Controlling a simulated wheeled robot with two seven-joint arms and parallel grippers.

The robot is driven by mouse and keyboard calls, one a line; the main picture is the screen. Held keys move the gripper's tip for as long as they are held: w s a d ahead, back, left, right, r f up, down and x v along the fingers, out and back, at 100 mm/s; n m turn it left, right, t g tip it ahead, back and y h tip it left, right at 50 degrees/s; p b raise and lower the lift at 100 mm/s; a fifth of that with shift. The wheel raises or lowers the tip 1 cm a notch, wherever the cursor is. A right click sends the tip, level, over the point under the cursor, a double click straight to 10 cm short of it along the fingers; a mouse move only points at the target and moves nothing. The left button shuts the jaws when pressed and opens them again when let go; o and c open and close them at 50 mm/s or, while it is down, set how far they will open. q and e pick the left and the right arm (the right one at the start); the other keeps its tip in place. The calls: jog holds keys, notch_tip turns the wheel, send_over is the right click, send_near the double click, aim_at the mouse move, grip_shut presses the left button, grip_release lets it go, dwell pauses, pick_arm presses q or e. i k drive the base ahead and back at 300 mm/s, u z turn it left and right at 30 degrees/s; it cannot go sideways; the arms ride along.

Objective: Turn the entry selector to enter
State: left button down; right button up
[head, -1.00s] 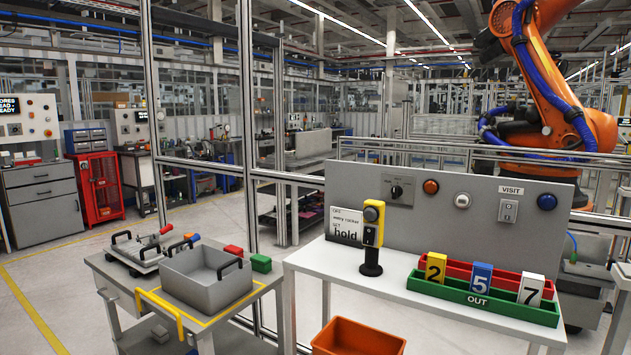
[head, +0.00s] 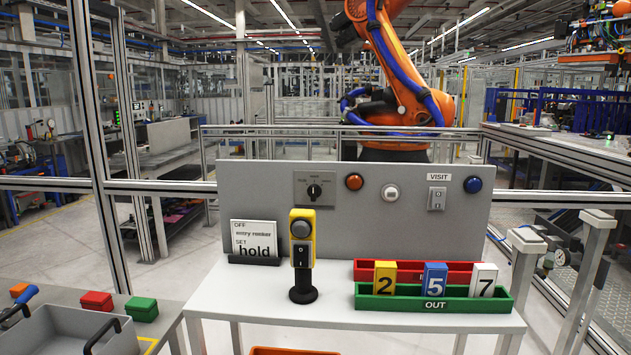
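Neither of my grippers is in the head view.
On the panel are an orange button (head: 354,182), a white button (head: 391,192), a VISIT rocker switch (head: 437,198) and a blue button (head: 473,184). A yellow pendant (head: 302,240) stands in front. A sign (head: 253,240) and a green OUT tray (head: 435,303) flank it.

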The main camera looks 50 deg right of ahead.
aim_at(314, 191)
jog(key=z, duration=0.8)
jog(key=i, duration=0.8)
jog(key=z, duration=0.95)
